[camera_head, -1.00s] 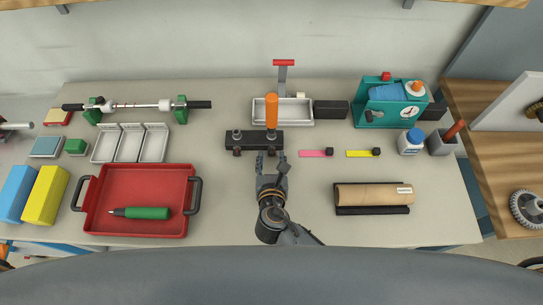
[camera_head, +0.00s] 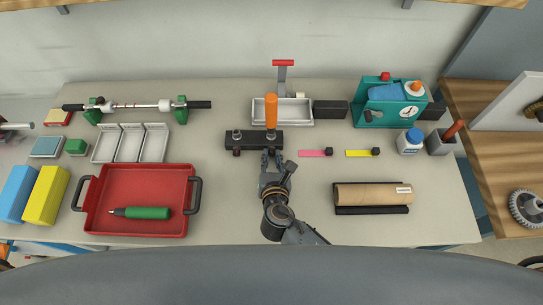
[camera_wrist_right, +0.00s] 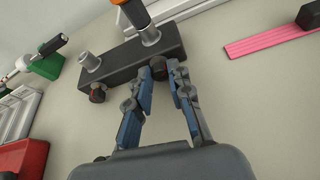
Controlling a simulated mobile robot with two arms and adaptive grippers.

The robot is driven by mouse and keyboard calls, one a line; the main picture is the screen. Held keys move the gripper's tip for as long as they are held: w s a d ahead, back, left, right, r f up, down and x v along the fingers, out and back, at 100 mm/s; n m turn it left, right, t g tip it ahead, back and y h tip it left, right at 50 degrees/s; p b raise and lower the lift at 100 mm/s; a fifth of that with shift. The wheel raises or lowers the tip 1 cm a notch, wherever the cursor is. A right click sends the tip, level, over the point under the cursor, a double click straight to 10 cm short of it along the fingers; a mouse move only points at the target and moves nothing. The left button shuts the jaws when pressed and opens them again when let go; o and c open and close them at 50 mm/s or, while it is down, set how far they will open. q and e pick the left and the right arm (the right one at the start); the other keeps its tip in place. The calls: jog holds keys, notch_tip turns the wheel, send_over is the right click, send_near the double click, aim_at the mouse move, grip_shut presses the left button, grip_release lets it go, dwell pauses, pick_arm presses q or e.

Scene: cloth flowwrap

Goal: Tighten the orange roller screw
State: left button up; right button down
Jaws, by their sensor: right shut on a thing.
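The orange roller (camera_head: 271,112) stands upright on a post at the right end of a black block (camera_head: 254,140). In the right wrist view only its lower edge (camera_wrist_right: 135,14) shows, above the block (camera_wrist_right: 120,70). A small dark screw knob (camera_wrist_right: 158,68) sits on the block's front face below the orange roller. My right gripper (camera_head: 271,153) is at the front of the block. In the right wrist view its fingertips (camera_wrist_right: 161,74) are closed on that knob from both sides. My left gripper is not in view.
A second dark knob (camera_head: 236,152) is on the block's left front, below a bare post. Pink (camera_head: 314,153) and yellow (camera_head: 358,153) strips lie to the right. A red tray (camera_head: 135,185) is at the left. A brown roll (camera_head: 372,194) lies at the right.

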jog(key=c, duration=1.2)
grip_release()
jog(key=v, duration=1.2)
